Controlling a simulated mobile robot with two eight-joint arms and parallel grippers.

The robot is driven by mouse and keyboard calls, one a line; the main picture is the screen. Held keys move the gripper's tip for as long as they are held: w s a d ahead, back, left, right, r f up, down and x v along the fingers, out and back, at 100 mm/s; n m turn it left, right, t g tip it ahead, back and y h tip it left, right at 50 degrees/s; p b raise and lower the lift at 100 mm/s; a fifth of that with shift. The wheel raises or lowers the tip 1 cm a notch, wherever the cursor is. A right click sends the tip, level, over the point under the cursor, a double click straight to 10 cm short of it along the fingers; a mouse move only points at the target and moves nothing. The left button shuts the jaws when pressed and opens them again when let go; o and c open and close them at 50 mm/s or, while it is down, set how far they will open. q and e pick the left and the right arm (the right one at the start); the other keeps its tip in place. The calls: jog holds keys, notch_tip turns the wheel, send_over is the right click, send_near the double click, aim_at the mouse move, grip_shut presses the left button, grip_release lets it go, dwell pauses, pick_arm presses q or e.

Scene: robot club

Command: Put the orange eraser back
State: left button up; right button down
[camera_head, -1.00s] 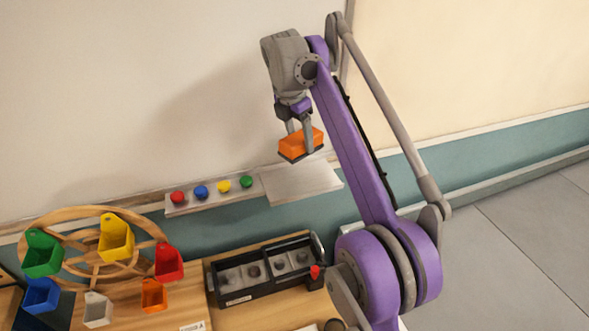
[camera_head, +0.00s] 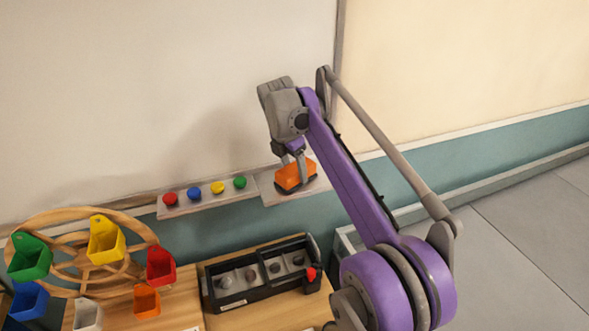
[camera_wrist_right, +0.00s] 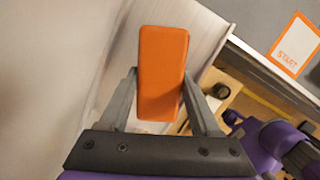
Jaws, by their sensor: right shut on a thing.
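The orange eraser (camera_head: 296,177) is a block with a dark underside. My right gripper (camera_head: 294,165) is shut on it from above. The eraser is over the bare grey shelf (camera_head: 270,199) below the whiteboard (camera_head: 150,90); I cannot tell whether it touches the shelf. In the right wrist view the eraser (camera_wrist_right: 162,72) sits between the two fingers of the gripper (camera_wrist_right: 160,98). The left gripper is not in view.
Red, blue, yellow and green round magnets (camera_head: 194,193) sit on the tray left of the shelf. Below are a wooden wheel with coloured bins (camera_head: 106,240) and a black open box (camera_head: 212,296) on the table. A START sign (camera_wrist_right: 296,44) shows in the wrist view.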

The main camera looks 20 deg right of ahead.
aim_at(287, 172)
jog(key=shift+c, duration=0.5)
grip_release()
jog(key=shift+f, duration=0.1)
jog(key=w+p+v, duration=0.1)
jog(key=p+v, duration=0.1)
jog(key=v, duration=1)
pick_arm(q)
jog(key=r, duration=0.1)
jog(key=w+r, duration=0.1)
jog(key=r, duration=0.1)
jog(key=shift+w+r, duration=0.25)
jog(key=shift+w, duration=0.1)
pick_arm(e)
jog(key=s+a+f+m+t+y, duration=0.1)
jog(key=s+a+f+m+t, duration=0.1)
jog(key=s+f+m, duration=0.9)
jog(key=s+a+f+m+t+y, duration=0.1)
jog(key=s+a+f+m+t, duration=0.2)
jog(key=s+f+m, duration=0.7)
jog(key=s+a+f, duration=0.1)
jog(key=s+f, duration=0.3)
jog(key=s, duration=0.2)
jog(key=shift+s+m, duration=0.35)
jog(key=shift+m, duration=0.05)
